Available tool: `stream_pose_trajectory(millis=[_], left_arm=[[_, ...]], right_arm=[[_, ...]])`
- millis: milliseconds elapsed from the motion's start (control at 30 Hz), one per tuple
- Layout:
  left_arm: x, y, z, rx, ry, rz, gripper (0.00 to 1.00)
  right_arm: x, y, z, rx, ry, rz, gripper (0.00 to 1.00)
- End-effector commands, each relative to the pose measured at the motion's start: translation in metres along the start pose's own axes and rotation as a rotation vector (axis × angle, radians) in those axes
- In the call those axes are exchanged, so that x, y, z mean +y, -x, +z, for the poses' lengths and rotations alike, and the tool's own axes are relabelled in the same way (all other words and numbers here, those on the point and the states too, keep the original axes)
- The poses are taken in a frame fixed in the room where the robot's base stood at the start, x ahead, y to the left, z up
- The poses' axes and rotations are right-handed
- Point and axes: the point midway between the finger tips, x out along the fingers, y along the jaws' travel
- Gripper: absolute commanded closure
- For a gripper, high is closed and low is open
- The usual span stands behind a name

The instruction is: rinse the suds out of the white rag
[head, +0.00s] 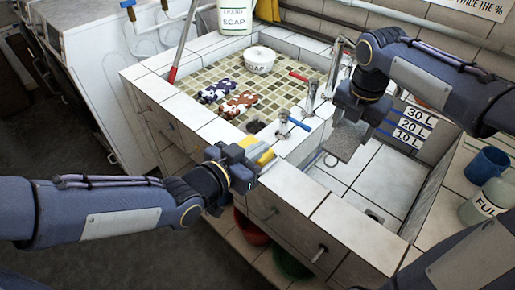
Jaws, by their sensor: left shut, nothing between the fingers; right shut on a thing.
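My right gripper (357,105) is shut on a flat, greyish-white speckled piece that appears to be the white rag (347,144). It hangs below the fingers over the deep white-tiled basin (390,182), near its back left side. I cannot make out separate suds on it. My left gripper (258,163) is shut and empty over the front ledge, left of the deep basin. Yellow parts show at its fingers. A metal tap with a blue handle (285,122) stands between the two grippers. A tap with a red handle (311,92) stands behind it.
The shallow mosaic basin (285,88) on the left holds a white soap tub (260,60) and two patterned cloths, purple (217,91) and brown (239,104). A liquid soap container (235,17) stands behind. A blue cup (486,165) and jar (487,203) stand at right.

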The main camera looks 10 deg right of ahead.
Motion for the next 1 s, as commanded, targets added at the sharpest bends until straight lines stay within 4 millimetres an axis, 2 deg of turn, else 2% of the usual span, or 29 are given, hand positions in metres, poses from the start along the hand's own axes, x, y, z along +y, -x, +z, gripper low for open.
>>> stream_pose_trajectory(millis=[100, 500, 1000], left_arm=[[0.000, 0.003, -0.013, 0.000, 0.000, 0.000, 1.00], [0.000, 0.008, -0.041, 0.000, 0.000, 0.000, 1.00], [0.000, 0.009, -0.045, 0.000, 0.000, 0.000, 1.00]], right_arm=[[0.007, 0.012, -0.006, 0.000, 0.003, 0.000, 0.60], [0.029, 0.038, -0.027, 0.001, 0.003, 0.001, 0.60], [0.034, 0.040, -0.032, 0.000, 0.000, 0.001, 0.60]])
